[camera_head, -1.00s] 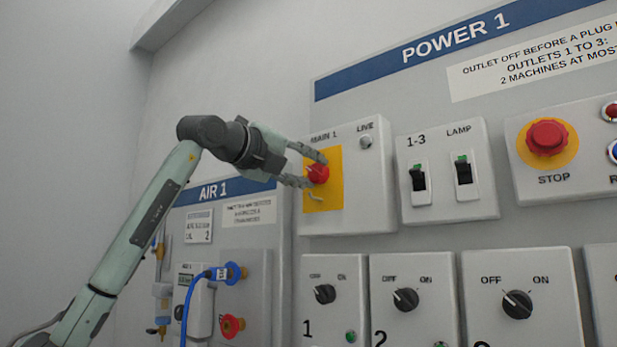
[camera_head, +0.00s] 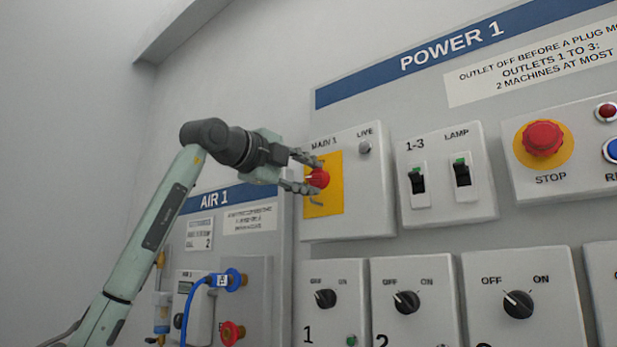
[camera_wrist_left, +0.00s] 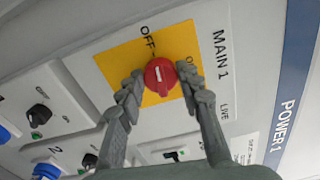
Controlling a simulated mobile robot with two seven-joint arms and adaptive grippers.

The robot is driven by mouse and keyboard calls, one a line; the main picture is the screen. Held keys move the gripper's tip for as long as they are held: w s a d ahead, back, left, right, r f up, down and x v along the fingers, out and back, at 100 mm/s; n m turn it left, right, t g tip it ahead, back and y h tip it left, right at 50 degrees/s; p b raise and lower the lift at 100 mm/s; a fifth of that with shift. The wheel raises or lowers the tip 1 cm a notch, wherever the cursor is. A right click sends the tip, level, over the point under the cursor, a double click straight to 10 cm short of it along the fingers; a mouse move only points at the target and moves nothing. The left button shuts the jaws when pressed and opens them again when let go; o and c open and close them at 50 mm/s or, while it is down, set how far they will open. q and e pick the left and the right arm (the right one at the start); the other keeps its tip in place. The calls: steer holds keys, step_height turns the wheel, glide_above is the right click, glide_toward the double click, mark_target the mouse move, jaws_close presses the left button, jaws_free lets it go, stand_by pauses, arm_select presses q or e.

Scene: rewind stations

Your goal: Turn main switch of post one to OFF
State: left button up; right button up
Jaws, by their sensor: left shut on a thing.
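The main switch of post one is a red round knob (camera_head: 319,178) on a yellow plate (camera_head: 325,208), under the label MAIN 1. In the left wrist view, the knob (camera_wrist_left: 161,76) carries a short white mark running nearly up and down, towards the OFF lettering (camera_wrist_left: 148,36). The ON lettering lies to the right, partly hidden by a finger. My left gripper (camera_head: 314,173) is shut on the knob, one finger on each side. My right gripper is out of view.
To the right of the main switch are a LIVE lamp (camera_head: 365,147), a box with two black toggles (camera_head: 447,176) and a red STOP button (camera_head: 542,139). Several black rotary switches (camera_head: 406,301) sit below. The AIR 1 panel (camera_head: 271,223), with a blue hose, is at lower left.

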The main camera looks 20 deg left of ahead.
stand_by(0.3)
arm_select(q)
steer(key=o, duration=1.1)
steer(key=shift+c, duration=0.2)
steer(key=shift+o, duration=0.5)
